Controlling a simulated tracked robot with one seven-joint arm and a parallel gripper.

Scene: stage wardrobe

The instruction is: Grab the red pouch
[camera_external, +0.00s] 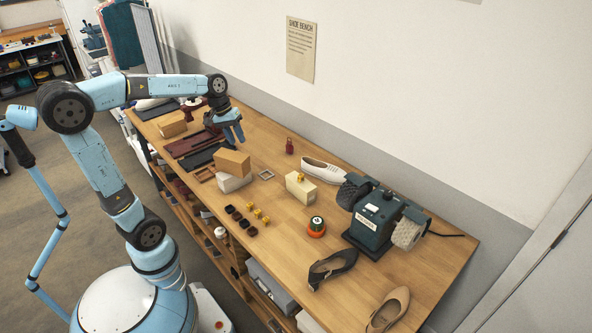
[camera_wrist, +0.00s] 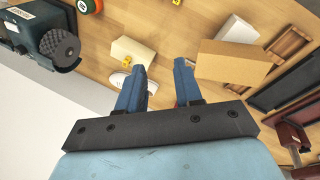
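A small dark red object with a narrow neck, which looks like the red pouch (camera_external: 289,147), stands upright on the wooden bench near the wall, left of the white shoe. My gripper (camera_external: 231,130) is above the bench, left of the pouch and apart from it, with its fingers pointing down. In the wrist view the two blue fingers (camera_wrist: 159,67) are spread, with bare bench showing between their tips. I cannot make out the pouch clearly in the wrist view; the fingers and palm cover part of the bench there.
A tan box (camera_external: 232,162) on a white block stands below my gripper. A white shoe (camera_external: 323,170), a cream block (camera_external: 300,187) and a dark green buffing machine (camera_external: 375,223) are to the right. Dark red and black pieces (camera_external: 190,143) lie left. The wall runs behind the bench.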

